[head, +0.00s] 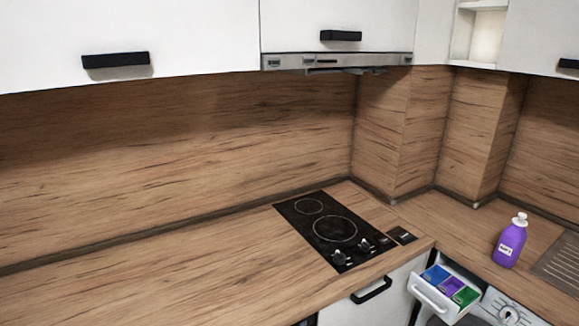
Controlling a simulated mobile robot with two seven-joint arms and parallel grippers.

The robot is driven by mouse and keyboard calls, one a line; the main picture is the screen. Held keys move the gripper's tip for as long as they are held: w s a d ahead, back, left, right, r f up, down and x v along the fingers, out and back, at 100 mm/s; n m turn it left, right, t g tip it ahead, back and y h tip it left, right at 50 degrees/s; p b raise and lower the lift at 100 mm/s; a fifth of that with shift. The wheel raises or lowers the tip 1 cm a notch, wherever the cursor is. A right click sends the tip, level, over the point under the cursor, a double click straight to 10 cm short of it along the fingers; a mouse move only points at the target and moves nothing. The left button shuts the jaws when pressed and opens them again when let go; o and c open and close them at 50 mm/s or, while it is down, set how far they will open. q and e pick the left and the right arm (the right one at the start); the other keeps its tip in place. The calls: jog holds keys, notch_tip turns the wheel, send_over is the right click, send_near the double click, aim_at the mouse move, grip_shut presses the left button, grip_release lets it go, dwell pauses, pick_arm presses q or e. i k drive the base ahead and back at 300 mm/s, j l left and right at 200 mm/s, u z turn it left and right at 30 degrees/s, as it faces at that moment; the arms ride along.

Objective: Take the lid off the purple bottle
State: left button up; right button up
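The purple bottle (509,245) stands upright on the wooden countertop at the right, in the head view. Its white lid (520,219) is on top of it. A small white label is on its front, too small to read surely. Neither of my grippers shows in the head view.
A black two-ring hob (333,229) is set in the counter left of the bottle. A metal drainer (562,262) lies right of it. Below, a detergent drawer (447,290) with blue, purple and green compartments stands open. The left counter is clear; white cabinets (200,35) hang above.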

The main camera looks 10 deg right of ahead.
aim_at(520, 221)
jog(key=z, duration=1.55)
jog(key=i+l, duration=0.65)
jog(key=l, duration=0.15)
jog(key=i+l+u, duration=0.1)
jog(key=u, duration=0.3)
jog(key=l+u, duration=0.2)
jog(key=u, duration=0.2)
jog(key=i+l+u, duration=0.1)
jog(key=u, duration=0.25)
jog(key=l, duration=0.1)
